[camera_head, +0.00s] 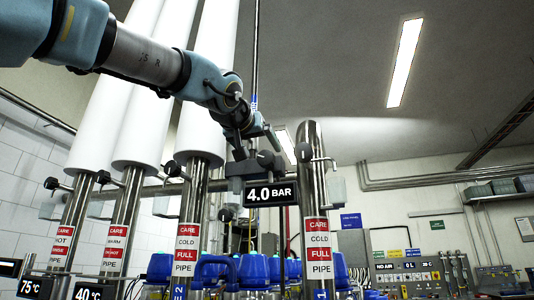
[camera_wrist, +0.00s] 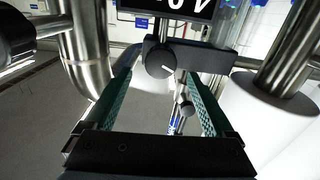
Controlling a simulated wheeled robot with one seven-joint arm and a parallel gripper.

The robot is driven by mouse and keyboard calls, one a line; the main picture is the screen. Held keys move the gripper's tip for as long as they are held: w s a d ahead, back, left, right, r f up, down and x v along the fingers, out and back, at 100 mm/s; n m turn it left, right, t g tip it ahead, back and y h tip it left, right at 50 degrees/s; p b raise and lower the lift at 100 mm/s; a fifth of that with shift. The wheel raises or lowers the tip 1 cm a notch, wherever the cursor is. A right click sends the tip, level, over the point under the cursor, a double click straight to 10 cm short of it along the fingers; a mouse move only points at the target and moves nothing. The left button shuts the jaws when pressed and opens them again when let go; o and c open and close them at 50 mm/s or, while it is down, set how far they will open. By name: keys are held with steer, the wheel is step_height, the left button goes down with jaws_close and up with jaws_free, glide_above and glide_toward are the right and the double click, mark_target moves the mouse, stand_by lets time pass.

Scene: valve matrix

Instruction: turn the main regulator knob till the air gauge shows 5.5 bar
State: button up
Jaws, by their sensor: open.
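The air gauge is a black display (camera_head: 270,191) reading 4.0 BAR in the head view. In the wrist view its lower edge (camera_wrist: 180,8) shows at the top, digits upside down and cut off. A round dark knob (camera_wrist: 160,62) with a white pointer mark sits on a dark block (camera_wrist: 210,58) beside the display. My gripper (camera_wrist: 163,78) is open, its two teal fingers reaching to either side of this knob. I cannot tell whether they touch it. In the head view my gripper (camera_head: 250,145) is above the display, and the knob is hard to make out there.
Steel pipes labelled CARE stand at left (camera_head: 187,215) and right (camera_head: 316,200), with dark round handles. Blue-topped units (camera_head: 254,268) stand below. A tool panel (camera_head: 408,275) is at the far right.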

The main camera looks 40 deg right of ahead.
mark_target(265, 156)
steer(key=p+x, duration=0.2)
steer(key=x, duration=0.4)
steer(key=c, duration=1.4)
